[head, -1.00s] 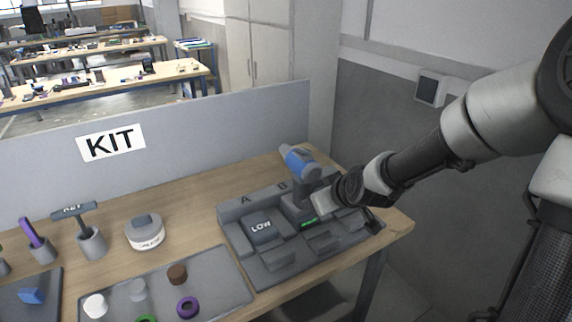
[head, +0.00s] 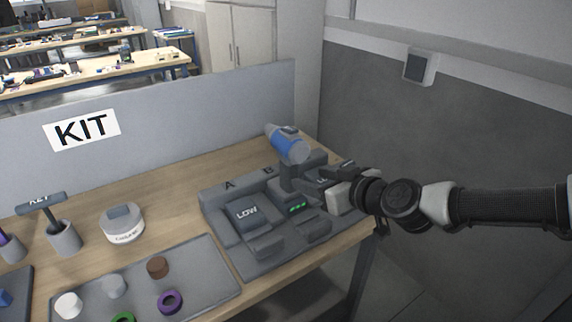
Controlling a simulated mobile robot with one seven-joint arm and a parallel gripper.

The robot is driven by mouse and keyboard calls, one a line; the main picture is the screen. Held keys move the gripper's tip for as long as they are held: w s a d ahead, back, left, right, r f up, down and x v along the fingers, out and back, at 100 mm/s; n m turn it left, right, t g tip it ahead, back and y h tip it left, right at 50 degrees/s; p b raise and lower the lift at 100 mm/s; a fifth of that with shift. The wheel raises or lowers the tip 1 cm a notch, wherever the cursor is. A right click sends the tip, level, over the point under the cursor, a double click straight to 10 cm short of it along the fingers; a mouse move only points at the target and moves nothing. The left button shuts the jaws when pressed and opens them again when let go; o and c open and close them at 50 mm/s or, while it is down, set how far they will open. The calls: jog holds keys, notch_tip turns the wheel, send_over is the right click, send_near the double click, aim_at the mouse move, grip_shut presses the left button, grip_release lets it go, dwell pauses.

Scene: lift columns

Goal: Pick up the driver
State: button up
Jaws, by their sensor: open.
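The driver (head: 288,146) is blue and grey. It stands upright in the dark grey dock (head: 236,262) at the right of the bench, at the slot behind the green lights, near the letter B. My gripper (head: 318,176) is open and comes in from the right, close beside the driver's grey handle. The fingertips are small and partly hidden, so I cannot tell whether they touch the handle or reach around it.
A block marked LOW (head: 246,213) sits in the dock left of the driver. A grey tray (head: 212,259) holds several small caps and rings. A white round tub (head: 122,223) and a key tool in a holder (head: 64,238) stand left. A grey panel (head: 190,115) closes the back.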

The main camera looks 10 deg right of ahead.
aim_at(293, 173)
jog(key=b+x, duration=0.2)
jog(key=x, duration=0.6)
jog(key=shift+w+f, duration=0.25)
jog(key=shift+f, duration=0.05)
jog(key=shift+d+b+x, duration=0.15)
jog(key=shift+b+x, duration=0.15)
jog(key=shift+x, duration=1)
jog(key=shift+d+b+x, duration=0.15)
jog(key=shift+b+x, duration=0.15)
jog(key=shift+x, duration=1)
jog(key=shift+f, duration=0.2)
grip_shut()
jog(key=shift+w+r, duration=0.1)
